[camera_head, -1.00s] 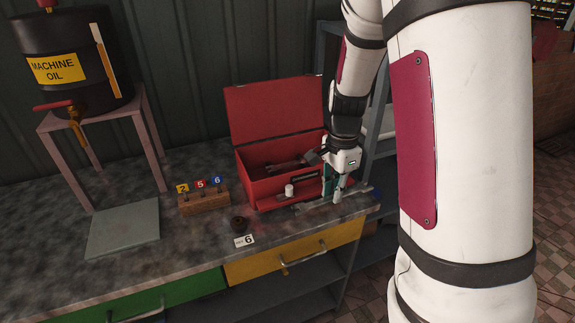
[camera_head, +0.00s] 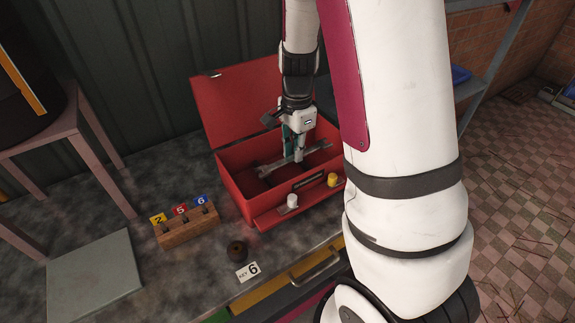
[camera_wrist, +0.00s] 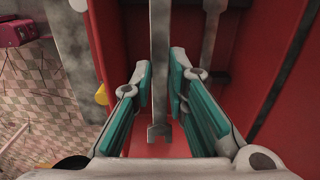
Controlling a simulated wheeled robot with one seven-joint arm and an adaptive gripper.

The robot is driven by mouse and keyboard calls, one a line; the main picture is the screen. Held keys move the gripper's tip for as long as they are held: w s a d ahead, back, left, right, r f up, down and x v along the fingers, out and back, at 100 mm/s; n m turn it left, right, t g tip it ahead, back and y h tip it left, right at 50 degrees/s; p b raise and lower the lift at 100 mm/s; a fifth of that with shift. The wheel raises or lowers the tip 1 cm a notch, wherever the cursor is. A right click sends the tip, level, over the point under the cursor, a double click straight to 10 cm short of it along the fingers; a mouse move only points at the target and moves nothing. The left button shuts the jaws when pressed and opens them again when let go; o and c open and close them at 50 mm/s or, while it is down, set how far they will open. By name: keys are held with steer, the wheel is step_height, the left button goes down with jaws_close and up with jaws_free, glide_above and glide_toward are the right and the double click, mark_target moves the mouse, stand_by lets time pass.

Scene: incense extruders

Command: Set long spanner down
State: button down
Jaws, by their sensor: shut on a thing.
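The long spanner (camera_wrist: 159,60) is a grey metal bar with an open jaw at its near end. It runs between the teal pads of my gripper (camera_wrist: 160,88) in the wrist view, and its far end is cut off by the frame. In the head view, my gripper (camera_head: 298,154) points down inside the open red toolbox (camera_head: 236,193), and the long spanner (camera_head: 272,167) lies level across its opening. I cannot tell whether the spanner touches the box floor. Another grey spanner (camera_wrist: 209,38) lies in the box beside it.
The raised lid (camera_head: 225,105) stands behind. A white knob (camera_head: 292,201) and a yellow knob (camera_head: 333,180) sit at the box front. A wooden block (camera_head: 187,228) with numbered tags, a dark round piece (camera_head: 237,251) and a number 6 card (camera_head: 247,271) are to the left on the bench.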

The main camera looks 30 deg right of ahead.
steer(key=shift+f, duration=3.75)
steer(key=shift+f, duration=0.2)
steer(key=c, duration=1.6)
jaws_free()
steer(key=shift+o, duration=0.2)
